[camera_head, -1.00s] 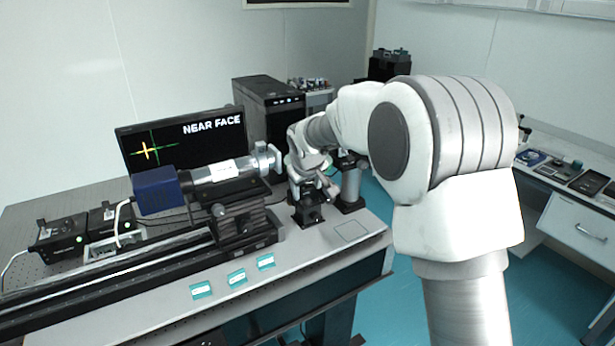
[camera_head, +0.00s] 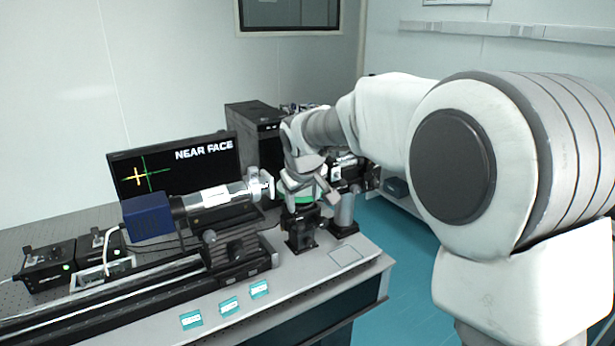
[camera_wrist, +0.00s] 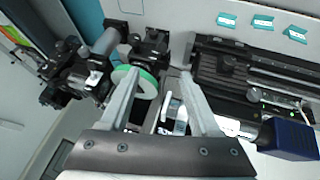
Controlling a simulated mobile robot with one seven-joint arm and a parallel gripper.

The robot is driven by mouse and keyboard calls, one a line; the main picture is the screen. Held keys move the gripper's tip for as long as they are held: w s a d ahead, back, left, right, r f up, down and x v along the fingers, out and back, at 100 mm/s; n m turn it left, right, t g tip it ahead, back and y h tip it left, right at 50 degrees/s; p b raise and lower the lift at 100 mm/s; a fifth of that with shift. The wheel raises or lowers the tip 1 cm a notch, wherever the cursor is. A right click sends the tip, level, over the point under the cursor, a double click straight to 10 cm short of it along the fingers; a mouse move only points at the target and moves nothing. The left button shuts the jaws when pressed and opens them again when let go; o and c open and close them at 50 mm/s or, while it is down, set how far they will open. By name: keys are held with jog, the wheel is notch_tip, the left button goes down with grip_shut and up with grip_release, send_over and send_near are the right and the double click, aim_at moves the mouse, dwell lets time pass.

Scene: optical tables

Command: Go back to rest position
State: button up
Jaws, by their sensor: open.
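My gripper (camera_wrist: 158,78) is open, its two fingers apart, seen in the wrist view above the table. A green-rimmed round optic (camera_wrist: 146,82) shows beside and partly behind the left finger; I cannot tell whether they touch. In the head view the gripper end of my arm hangs over the black post mount (camera_head: 300,232), and a bit of the green rim (camera_head: 297,198) shows under it. The fingertips are not clear in that view. My arm reaches in from the right.
The blue-ended camera (camera_head: 148,217) and silver tube (camera_head: 222,195) sit on a black rail left of my gripper. A monitor (camera_head: 150,165) reads "NEAR FACE". Teal labels (camera_head: 229,306) lie on the table's front strip. A black computer tower (camera_head: 250,130) stands behind. Teal floor (camera_head: 385,255) is open to the right.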

jog(key=s+d+r+m, duration=0.2)
jog(key=s+d+r, duration=0.1)
jog(key=s+d, duration=0.4)
jog(key=s+d+r+m, duration=0.1)
jog(key=s+d+r, duration=0.3)
jog(key=s, duration=0.5)
jog(key=s+d+f+m, duration=0.1)
jog(key=s+d+f, duration=0.2)
jog(key=s, duration=0.6)
jog(key=s+d+f+m, duration=0.2)
jog(key=s+d, duration=0.1)
jog(key=s, duration=0.5)
jog(key=shift+s+d+f+m+g, duration=0.3)
jog(key=shift+s+d+f+g, duration=0.05)
jog(key=shift+f+g, duration=0.05)
